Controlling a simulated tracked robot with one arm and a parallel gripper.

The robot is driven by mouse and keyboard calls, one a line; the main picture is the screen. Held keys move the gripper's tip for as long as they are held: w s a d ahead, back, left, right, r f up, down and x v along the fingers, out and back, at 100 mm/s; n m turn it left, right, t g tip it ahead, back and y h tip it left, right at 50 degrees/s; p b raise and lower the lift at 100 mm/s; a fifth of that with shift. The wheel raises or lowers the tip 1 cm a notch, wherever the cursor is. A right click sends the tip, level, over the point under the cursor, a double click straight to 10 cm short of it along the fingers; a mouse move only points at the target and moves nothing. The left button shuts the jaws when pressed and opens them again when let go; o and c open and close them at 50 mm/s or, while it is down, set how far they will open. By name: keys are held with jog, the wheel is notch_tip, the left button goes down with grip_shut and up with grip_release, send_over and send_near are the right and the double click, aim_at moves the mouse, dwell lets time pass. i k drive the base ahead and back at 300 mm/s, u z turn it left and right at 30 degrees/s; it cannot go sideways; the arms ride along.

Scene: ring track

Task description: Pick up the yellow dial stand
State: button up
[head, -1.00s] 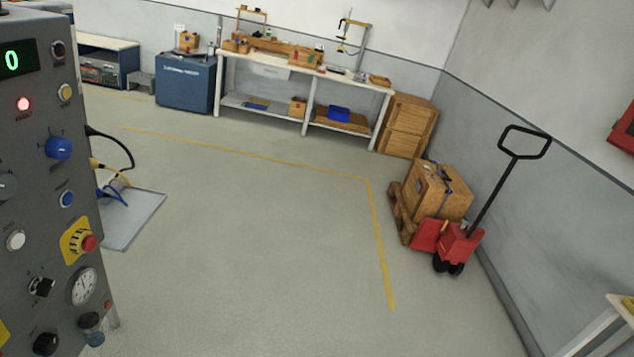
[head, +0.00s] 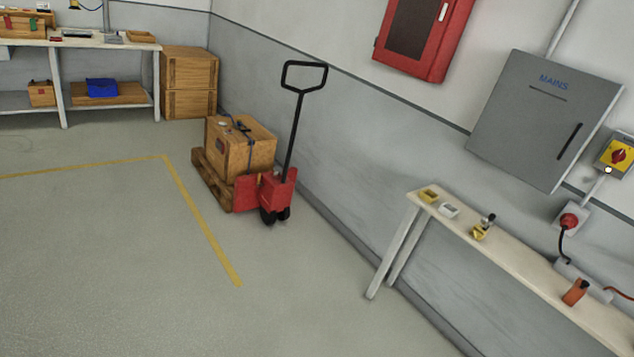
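A narrow light-topped bench (head: 525,258) stands along the right wall. On it is a small yellow piece with a dark and grey upper part (head: 480,232), which may be the yellow dial stand; it is too small to be sure. A flat yellow block (head: 428,196) lies near the bench's far left end, beside a small white block (head: 448,210). My gripper is not in view.
A red pallet truck (head: 266,194) with a wooden crate (head: 240,148) stands by the wall, left of the bench. An orange object (head: 575,292) and a power strip lie farther right on the bench. The grey floor (head: 110,260) at left is open.

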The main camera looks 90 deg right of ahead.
aim_at(489, 222)
jog(key=z, duration=1.25)
jog(key=i, duration=0.15)
jog(key=z, duration=2.15)
jog(key=k, duration=0.9)
jog(key=z, duration=0.25)
jog(key=i, duration=0.9)
jog(key=u, duration=0.1)
